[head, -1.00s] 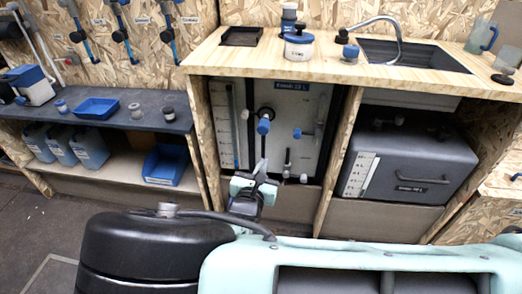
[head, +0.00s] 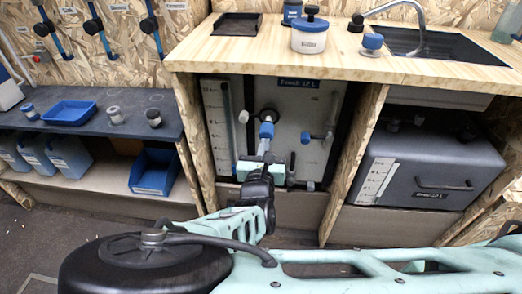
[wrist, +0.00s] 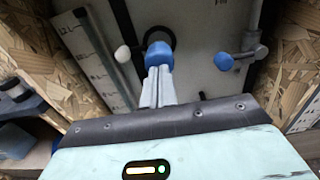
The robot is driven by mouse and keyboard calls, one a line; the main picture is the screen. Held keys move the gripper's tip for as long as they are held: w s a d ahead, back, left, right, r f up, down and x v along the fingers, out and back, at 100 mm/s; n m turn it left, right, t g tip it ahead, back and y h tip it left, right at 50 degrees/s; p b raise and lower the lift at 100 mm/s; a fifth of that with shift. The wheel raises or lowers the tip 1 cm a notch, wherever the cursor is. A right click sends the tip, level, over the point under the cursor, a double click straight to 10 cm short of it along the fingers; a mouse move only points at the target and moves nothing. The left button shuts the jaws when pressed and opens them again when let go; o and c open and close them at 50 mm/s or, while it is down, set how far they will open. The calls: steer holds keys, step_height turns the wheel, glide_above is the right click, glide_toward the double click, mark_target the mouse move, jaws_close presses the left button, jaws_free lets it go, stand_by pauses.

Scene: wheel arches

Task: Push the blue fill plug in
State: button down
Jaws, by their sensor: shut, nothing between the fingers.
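The blue fill plug (head: 266,130) sits at the dark round opening on the front of the white tank panel (head: 290,108), under the counter. It also shows in the wrist view (wrist: 159,57), just beyond my fingertips. My gripper (head: 264,148) is shut and empty, its two grey fingers together (wrist: 158,78) and pointing at the plug. The fingertips overlap the plug's lower edge in the wrist view; I cannot tell if they touch it. The fingers hide part of its underside.
A blue-handled valve (head: 305,138) is right of the plug, and a white knob (head: 243,117) is left of it. A level scale (head: 218,120) runs down the panel's left side. Wooden uprights (head: 354,160) flank the bay, with the counter (head: 330,62) above.

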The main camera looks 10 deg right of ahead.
mark_target(266, 136)
steer(key=shift+w+d, duration=0.15)
steer(key=shift+w, duration=0.25)
steer(key=shift+r, duration=0.1)
steer(key=shift+w+d+r+p, duration=0.1)
steer(key=shift+w+p, duration=0.25)
steer(key=shift+p, duration=0.1)
steer(key=p+x, duration=0.2)
steer(key=x, duration=0.1)
steer(key=shift+w+d+r+p, duration=0.1)
steer(key=shift+w+p, duration=0.2)
steer(key=shift+p, duration=0.1)
steer(key=shift+w, duration=0.4)
steer(key=shift+d, duration=0.1)
